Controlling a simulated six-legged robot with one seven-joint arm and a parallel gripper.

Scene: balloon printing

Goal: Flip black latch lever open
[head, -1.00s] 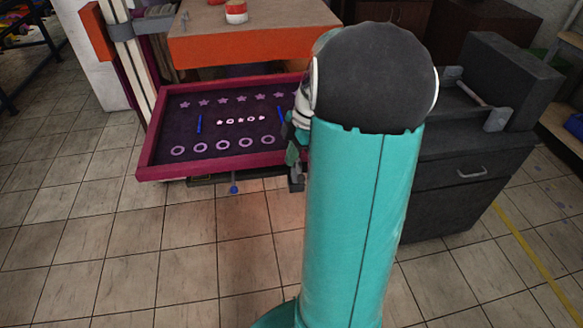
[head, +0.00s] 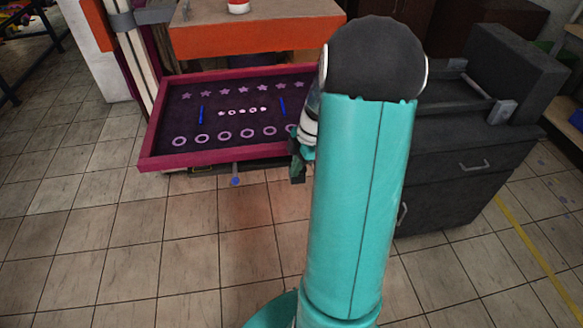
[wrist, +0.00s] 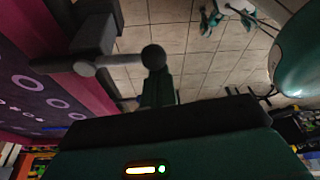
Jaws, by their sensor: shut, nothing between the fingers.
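In the wrist view a grey rod ending in a dark ball (wrist: 153,57) reaches out from a black bracket (wrist: 97,35) beside the magenta frame. I take this for the latch lever. My gripper (wrist: 158,78) is shut and empty, its tip close to the ball; I cannot tell whether they touch. In the head view my gripper (head: 297,168) is small and partly hidden by my arm, at the right of the frame's front edge. The black lever cannot be picked out there.
A magenta-framed dark screen panel (head: 158,160) with purple stars and rings is tilted under an orange table (head: 250,38). A rod with a blue ball (head: 235,181) hangs below it. A dark cabinet (head: 455,175) stands right. Tiled floor in front is clear.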

